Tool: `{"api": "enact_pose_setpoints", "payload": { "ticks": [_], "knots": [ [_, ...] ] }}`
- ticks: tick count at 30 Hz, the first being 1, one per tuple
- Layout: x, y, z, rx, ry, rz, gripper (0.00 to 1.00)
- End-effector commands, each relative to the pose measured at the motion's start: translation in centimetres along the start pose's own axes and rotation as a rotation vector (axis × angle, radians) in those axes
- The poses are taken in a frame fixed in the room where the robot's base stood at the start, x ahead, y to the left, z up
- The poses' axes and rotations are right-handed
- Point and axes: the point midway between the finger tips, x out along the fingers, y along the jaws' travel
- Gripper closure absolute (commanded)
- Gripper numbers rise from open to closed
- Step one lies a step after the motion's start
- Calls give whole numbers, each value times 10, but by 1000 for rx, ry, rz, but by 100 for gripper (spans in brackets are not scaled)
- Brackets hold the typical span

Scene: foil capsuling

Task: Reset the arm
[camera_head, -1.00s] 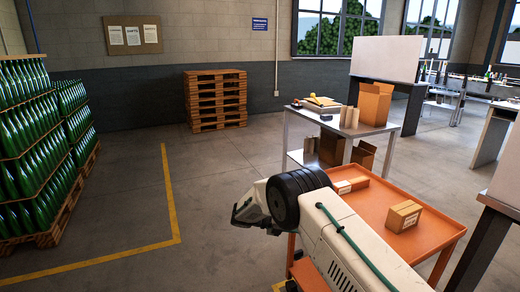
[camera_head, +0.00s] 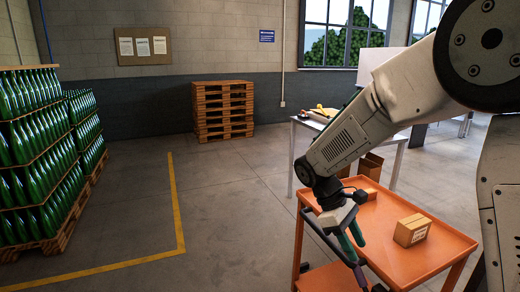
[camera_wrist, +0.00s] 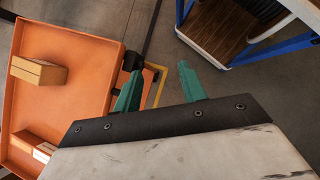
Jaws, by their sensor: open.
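My arm fills the right side of the head view, bent, with the wrist hanging down toward the near left edge of the orange cart (camera_head: 432,252). My gripper (camera_head: 352,243) points downward there with its green fingers apart. In the wrist view my gripper (camera_wrist: 160,78) is open, with nothing between the fingers. The cart (camera_wrist: 90,95) lies to its left in that view, and floor shows beyond the fingertips.
A cardboard box (camera_head: 412,230) sits on the cart, and a second box (camera_head: 362,187) is partly behind my arm. A table (camera_head: 304,124) stands behind. Stacked pallets (camera_head: 224,108) and green bottles (camera_head: 35,150) stand farther left. The floor at left centre is clear.

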Motion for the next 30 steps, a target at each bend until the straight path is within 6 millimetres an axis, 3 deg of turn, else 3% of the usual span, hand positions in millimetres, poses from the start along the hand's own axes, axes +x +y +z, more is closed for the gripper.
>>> {"api": "enact_pose_setpoints", "payload": {
  "ticks": [1, 6, 15, 22, 30],
  "knots": [
    [-4, -10, 21, 80, 45, -19, 59],
    [-6, -47, 76, 328, 171, -99, 59],
    [6, -112, 151, 667, 384, -232, 59],
    [20, -152, 191, 787, 545, -272, 59],
    [14, -162, 218, 855, 671, -234, 59]
  ]
}}
